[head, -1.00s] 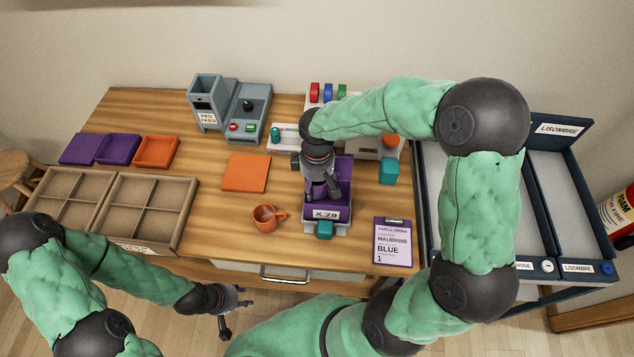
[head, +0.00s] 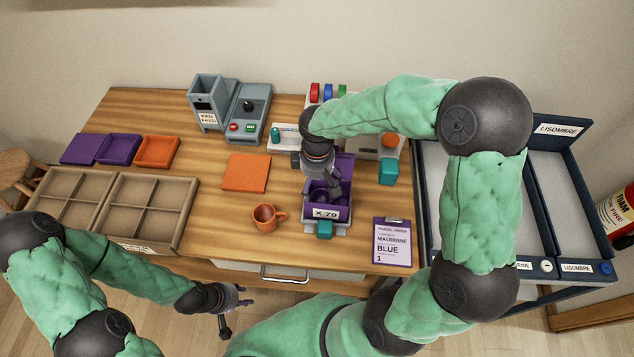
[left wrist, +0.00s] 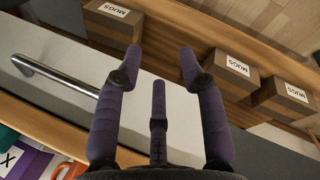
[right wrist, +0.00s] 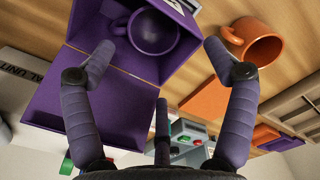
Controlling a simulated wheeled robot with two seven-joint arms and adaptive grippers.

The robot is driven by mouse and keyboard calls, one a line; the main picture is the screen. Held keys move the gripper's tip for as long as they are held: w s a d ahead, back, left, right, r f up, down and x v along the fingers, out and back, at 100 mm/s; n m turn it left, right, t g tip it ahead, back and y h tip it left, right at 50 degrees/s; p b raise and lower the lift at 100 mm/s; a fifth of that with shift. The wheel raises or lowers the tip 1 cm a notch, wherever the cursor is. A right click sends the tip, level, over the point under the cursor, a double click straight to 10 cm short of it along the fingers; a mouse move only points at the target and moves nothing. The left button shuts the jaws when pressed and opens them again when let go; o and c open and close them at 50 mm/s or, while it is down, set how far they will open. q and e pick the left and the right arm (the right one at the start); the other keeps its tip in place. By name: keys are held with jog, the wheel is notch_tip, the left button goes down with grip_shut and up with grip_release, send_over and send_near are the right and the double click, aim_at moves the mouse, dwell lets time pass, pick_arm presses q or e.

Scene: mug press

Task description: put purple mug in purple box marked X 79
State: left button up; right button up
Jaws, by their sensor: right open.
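The purple mug (right wrist: 152,30) lies inside the purple box (right wrist: 95,35), as the right wrist view shows. The box (head: 340,170) also shows in the head view, with its X 79 label (head: 325,213) on the front and its top open. My right gripper (head: 320,197) is at the box, partly hiding its inside. In the right wrist view its fingers (right wrist: 157,58) are spread apart, with the mug beyond them and nothing gripped. My left gripper (head: 236,308) hangs in front of the table, away from the box. Its fingers (left wrist: 160,55) are spread and empty.
An orange mug (head: 265,217) stands just left of the box, near an orange square (head: 246,172). A clipboard (head: 393,242) lies to the right. A divided tray (head: 190,215) and a grey machine (head: 248,112) are further off. MUGS cartons (left wrist: 290,95) sit below the table.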

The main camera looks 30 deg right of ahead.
notch_tip(320, 180, up, 12)
jog(key=p, duration=0.2)
jog(key=shift+f, duration=0.15)
